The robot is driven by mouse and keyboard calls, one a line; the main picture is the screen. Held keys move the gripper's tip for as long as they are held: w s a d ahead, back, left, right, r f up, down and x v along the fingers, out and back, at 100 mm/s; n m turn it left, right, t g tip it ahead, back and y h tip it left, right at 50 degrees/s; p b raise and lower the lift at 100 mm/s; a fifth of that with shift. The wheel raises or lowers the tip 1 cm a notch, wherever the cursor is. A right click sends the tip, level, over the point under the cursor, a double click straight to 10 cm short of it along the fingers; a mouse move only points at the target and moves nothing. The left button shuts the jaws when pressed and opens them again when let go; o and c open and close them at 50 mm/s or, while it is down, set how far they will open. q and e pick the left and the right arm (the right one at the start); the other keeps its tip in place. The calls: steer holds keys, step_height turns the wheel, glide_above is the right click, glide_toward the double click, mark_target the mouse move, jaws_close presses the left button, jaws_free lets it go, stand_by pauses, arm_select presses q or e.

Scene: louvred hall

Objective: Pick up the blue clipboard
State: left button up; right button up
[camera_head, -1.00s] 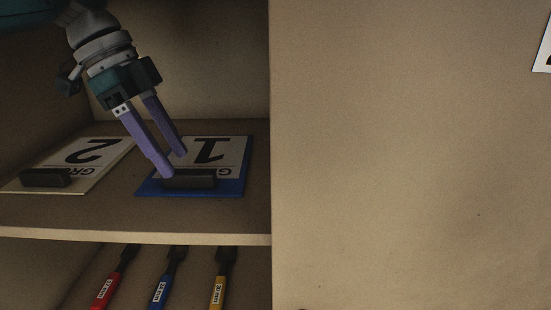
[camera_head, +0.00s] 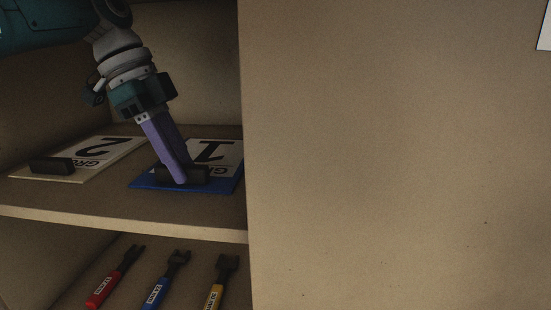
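The blue clipboard (camera_head: 143,184) lies flat on the upper shelf. It carries a white sheet with a large "1" and a dark clip (camera_head: 202,175) at its near edge. My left gripper (camera_head: 183,172) reaches down over it, its purple fingers at the clip. One fingertip stands in front of the clip and covers part of it; the other is mostly hidden behind. I cannot tell whether the fingers press on the clip. My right gripper is not in view.
A pale clipboard (camera_head: 68,178) with a "2" sheet lies to the left on the same shelf. A tan panel (camera_head: 390,160) closes off the right. Below the shelf edge (camera_head: 120,223) lie red (camera_head: 98,292), blue (camera_head: 154,292) and yellow (camera_head: 214,296) handled tools.

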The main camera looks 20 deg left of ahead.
arm_select(q)
jaws_close()
stand_by(0.4)
